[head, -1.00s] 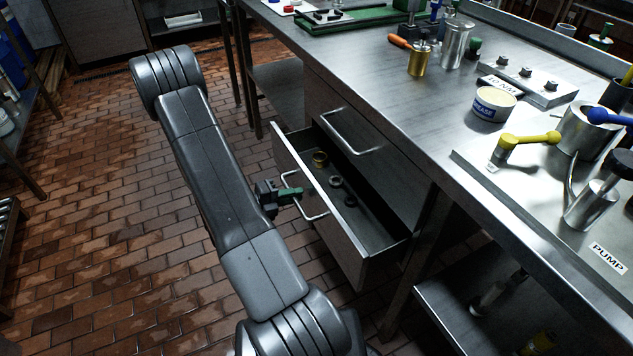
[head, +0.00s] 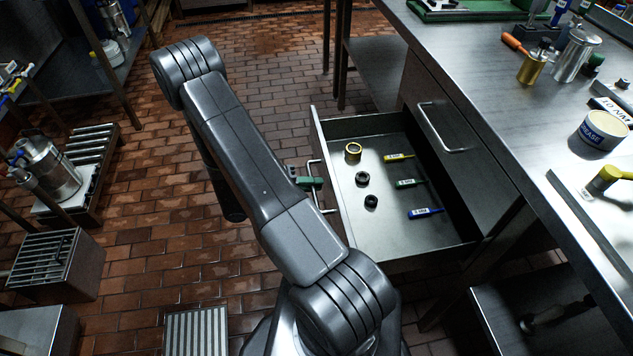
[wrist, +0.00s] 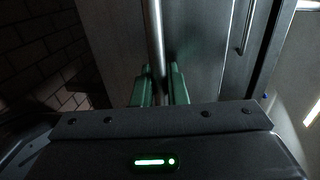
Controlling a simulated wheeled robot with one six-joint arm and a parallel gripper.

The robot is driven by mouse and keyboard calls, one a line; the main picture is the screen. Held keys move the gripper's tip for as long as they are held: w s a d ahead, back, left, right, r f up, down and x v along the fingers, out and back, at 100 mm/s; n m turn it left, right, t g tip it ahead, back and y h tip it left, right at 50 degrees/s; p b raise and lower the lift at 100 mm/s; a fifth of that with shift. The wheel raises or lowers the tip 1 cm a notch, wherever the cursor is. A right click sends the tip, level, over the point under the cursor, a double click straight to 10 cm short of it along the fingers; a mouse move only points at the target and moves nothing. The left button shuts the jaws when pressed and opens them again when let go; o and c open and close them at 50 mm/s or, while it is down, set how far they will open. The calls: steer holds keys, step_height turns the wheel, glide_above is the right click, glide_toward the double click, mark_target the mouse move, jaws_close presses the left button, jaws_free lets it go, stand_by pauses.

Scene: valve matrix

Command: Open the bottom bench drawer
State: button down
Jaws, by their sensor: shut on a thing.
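The bottom bench drawer (head: 333,190) stands pulled far out from the steel bench, below a closed upper drawer. Its bar handle (head: 315,168) is on its front. My gripper (head: 318,182) has green fingers and is shut on that handle. In the wrist view the handle (wrist: 155,35) runs up between the two green fingers of my gripper (wrist: 158,85). Inside the drawer lie a brass ring (head: 353,151), two dark rings (head: 362,179), and yellow (head: 399,156), green (head: 410,182) and blue (head: 425,212) labelled tools.
The upper drawer (head: 425,105) is shut. The bench top (head: 480,75) holds a grease tub (head: 603,133), a brass cylinder (head: 532,68) and other parts. At the left, a slatted rack carries a metal canister (head: 47,170). Tiled floor (head: 150,220) lies clear between.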

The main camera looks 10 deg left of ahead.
stand_by(0.3)
steer(key=c, duration=1.5)
jaws_free()
steer(key=shift+c, duration=0.2)
steer(key=shift+a, duration=0.1)
steer(key=p+v, duration=0.1)
steer(key=v, duration=1.2)
steer(key=shift+a, duration=0.35)
steer(key=b+x, duration=0.1)
steer(key=x, duration=1.3)
steer(key=shift+s+r, duration=0.1)
